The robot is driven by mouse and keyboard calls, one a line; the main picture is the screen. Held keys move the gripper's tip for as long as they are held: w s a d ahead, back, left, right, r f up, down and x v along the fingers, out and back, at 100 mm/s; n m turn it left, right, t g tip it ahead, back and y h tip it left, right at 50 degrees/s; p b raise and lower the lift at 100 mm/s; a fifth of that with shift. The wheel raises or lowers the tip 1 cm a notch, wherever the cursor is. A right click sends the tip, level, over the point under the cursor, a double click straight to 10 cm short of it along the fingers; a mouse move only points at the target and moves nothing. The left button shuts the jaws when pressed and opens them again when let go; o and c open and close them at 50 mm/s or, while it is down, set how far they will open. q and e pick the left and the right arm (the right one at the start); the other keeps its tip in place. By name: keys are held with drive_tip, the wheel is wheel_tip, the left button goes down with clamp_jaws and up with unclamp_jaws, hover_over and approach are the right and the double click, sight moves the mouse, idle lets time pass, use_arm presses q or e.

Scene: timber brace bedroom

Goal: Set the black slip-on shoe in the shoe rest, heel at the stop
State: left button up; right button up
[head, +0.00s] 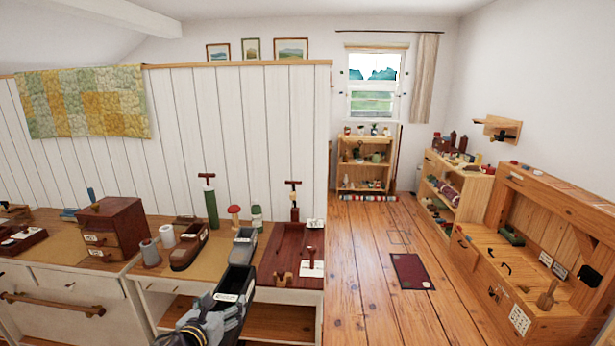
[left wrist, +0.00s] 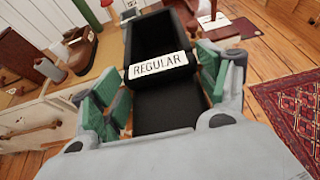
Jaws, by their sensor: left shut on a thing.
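The black slip-on shoe (head: 239,281) is held by my left gripper (head: 218,314) in front of the bench edge. In the left wrist view the shoe (left wrist: 165,115) lies between the green finger pads of the left gripper (left wrist: 160,90), with a white REGULAR label across it. A dark red wooden board (head: 293,245) with small wooden blocks and white cards is at the bench's right end; it may be the shoe rest, but I cannot tell surely. The held shoe is apart from it, to its left and nearer. My right gripper is not in view.
A grey labelled shoe-like item (head: 243,247) and a brown shoe (head: 189,248) stand on the bench, behind the held shoe. Grey spools (head: 150,252), a green pump-like tool (head: 211,205) and a dark drawer box (head: 111,228) stand around. Open floor (head: 372,275) lies right.

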use_arm(q)
drive_tip(key=shift+w+a+f, duration=0.15)
drive_tip(key=shift+a+f, duration=0.05)
drive_tip(key=shift+f, duration=0.55)
drive_tip(key=shift+a+f, duration=0.1)
drive_tip(key=shift+f, duration=0.45)
drive_tip(key=shift+s+a+f+n, duration=0.1)
drive_tip(key=shift+s+f+n, duration=0.2)
drive_tip(key=shift+f, duration=0.4)
drive_tip(key=s+f+y, duration=0.1)
drive_tip(key=s+f, duration=0.4)
drive_tip(key=f, duration=0.3)
drive_tip(key=shift+d+f+n, duration=0.2)
drive_tip(key=shift+f+n, duration=0.1)
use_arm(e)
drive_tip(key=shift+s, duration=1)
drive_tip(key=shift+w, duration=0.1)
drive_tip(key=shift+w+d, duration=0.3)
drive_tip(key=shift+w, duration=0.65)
